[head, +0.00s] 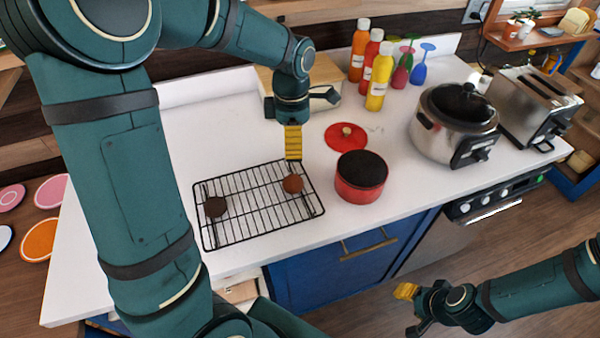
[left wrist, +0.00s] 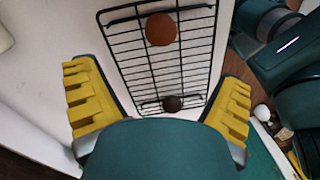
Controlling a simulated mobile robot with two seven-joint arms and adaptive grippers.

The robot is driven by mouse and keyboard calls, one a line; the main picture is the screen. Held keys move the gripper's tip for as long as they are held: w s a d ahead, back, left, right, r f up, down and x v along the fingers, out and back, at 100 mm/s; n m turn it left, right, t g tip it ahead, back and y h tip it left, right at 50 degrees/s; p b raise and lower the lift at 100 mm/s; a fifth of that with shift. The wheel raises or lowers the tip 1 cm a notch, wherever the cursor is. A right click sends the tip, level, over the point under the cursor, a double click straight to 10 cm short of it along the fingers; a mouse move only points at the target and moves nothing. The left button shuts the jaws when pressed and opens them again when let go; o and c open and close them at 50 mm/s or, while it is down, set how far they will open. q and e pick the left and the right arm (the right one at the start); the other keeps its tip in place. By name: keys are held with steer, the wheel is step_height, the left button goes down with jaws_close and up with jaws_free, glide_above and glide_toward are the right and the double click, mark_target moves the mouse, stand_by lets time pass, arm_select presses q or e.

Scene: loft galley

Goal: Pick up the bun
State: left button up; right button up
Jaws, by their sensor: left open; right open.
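A black wire rack (head: 250,212) lies on the white counter and bears two round brown pieces. The lighter, reddish-brown one, bun-like (head: 292,184), is at its right end. The darker one, possibly a patty (head: 215,207), is at its left end. My left gripper (head: 293,143) points down above and behind the bun-like piece, open and empty. My right gripper (head: 412,310) is open and empty in front of the counter, lower right.
A red pot (head: 361,178) stands just right of the rack, with a red lid (head: 346,136) behind it. A slow cooker (head: 454,125) and a toaster (head: 535,105) are further right. Several bottles, such as a yellow one (head: 379,78), stand at the back. The counter left of the rack is clear.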

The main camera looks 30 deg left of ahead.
mark_target(294, 178)
arm_select(q)
steer(key=f, duration=0.5)
steer(key=s+f+b, duration=0.1)
steer(key=f, duration=0.1)
steer(key=shift+d+f, duration=0.15)
steer(key=shift+d, duration=0.05)
steer(key=shift+s+d+f+b, duration=0.1)
steer(key=shift+f+b, duration=0.2)
steer(key=shift+f, duration=2.6)
steer(key=c, duration=1.2)
